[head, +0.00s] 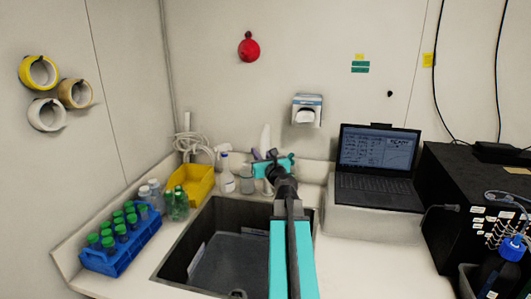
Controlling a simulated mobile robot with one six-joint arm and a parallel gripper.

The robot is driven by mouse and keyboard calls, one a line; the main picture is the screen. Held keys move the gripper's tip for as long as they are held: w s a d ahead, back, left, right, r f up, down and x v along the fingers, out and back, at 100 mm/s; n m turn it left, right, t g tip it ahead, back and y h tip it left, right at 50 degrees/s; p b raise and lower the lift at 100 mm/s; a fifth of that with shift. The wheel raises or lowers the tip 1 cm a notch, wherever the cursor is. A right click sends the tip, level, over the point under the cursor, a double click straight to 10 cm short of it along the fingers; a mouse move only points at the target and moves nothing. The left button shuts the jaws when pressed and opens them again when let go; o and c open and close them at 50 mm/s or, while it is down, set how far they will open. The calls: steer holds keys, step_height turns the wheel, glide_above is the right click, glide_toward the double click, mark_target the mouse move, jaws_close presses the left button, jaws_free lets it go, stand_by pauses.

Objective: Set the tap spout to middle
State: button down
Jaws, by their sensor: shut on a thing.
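My gripper (271,160) is at the back edge of the sink (215,245), with its teal fingers around the tap. A pale upright part of what looks like the tap spout (265,137) rises behind the fingers. My gripper appears shut on the spout. My arm comes in from the bottom of the picture and covers the front of the tap and part of the sink's right side. The spout's outlet is hidden, so I cannot tell its exact direction.
Left of the tap stand a spray bottle (226,175), a glass beaker (247,180) and a yellow bin (195,183). A blue rack (121,252) of green-capped bottles is at the left. A laptop (378,165) stands on a raised white ledge (370,222) at the right.

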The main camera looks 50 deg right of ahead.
steer(key=shift+w+a+r, duration=0.15)
steer(key=shift+w+a, duration=0.15)
steer(key=shift+w, duration=0.25)
steer(key=c, duration=1.6)
jaws_free()
steer(key=shift+d, duration=0.15)
steer(key=shift+c, duration=0.2)
steer(key=shift+s, duration=0.1)
